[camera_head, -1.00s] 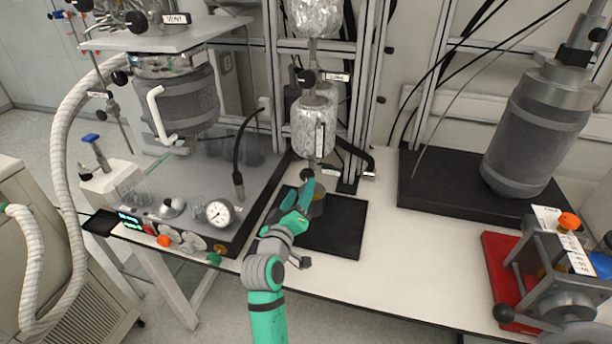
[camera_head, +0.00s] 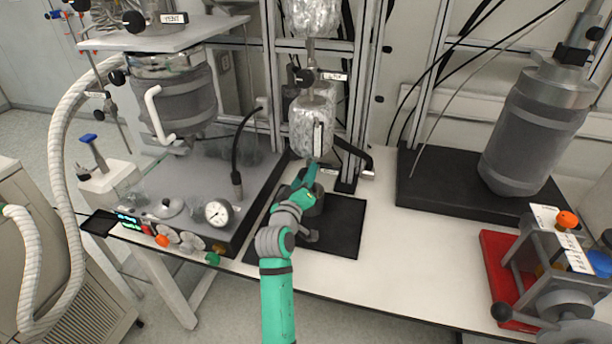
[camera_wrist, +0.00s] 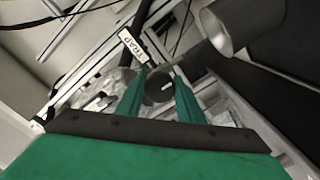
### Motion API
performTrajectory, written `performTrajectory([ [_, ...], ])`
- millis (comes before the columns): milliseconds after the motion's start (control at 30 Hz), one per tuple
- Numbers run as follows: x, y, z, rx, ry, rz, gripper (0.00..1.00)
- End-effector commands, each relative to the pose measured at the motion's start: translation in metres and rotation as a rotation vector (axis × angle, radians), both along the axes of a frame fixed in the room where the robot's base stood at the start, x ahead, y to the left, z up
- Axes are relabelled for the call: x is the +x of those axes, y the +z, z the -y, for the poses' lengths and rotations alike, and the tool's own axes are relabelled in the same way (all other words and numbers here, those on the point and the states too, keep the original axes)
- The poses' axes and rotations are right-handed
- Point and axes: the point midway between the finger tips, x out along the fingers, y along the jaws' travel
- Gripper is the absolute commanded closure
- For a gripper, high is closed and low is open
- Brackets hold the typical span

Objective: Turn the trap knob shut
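The trap knob (camera_wrist: 159,87) is a dark round knob with a small white mark, seen in the wrist view just below the white TRAP label (camera_wrist: 133,45). My gripper (camera_wrist: 160,76) has its two green fingers apart, one on each side of the knob. A narrow gap seems to show beside the knob, and I see no clear grip on it. In the head view my gripper (camera_head: 313,168) is just under the lower foil-wrapped vessel (camera_head: 312,125), and it hides the knob there.
A metal cylinder (camera_wrist: 232,24) is close at the upper right in the wrist view. A black mat (camera_head: 345,228) lies under my arm. A hotplate unit with a gauge (camera_head: 218,212) stands left.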

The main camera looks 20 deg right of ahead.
Motion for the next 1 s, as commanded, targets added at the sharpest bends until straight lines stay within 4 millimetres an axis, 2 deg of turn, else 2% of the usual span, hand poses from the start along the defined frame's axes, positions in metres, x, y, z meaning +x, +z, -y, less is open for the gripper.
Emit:
performTrajectory([
  [33,0.0000,-0.0003,0.0000,0.000,0.000,0.000,0.83],
  [67,-0.0001,-0.0003,0.0001,0.000,0.000,0.000,0.89],
  [467,-0.0003,-0.0005,0.0006,0.049,-0.001,0.031,0.88],
  [1000,0.0003,-0.0011,-0.0003,0.413,-0.001,0.278,0.88],
])
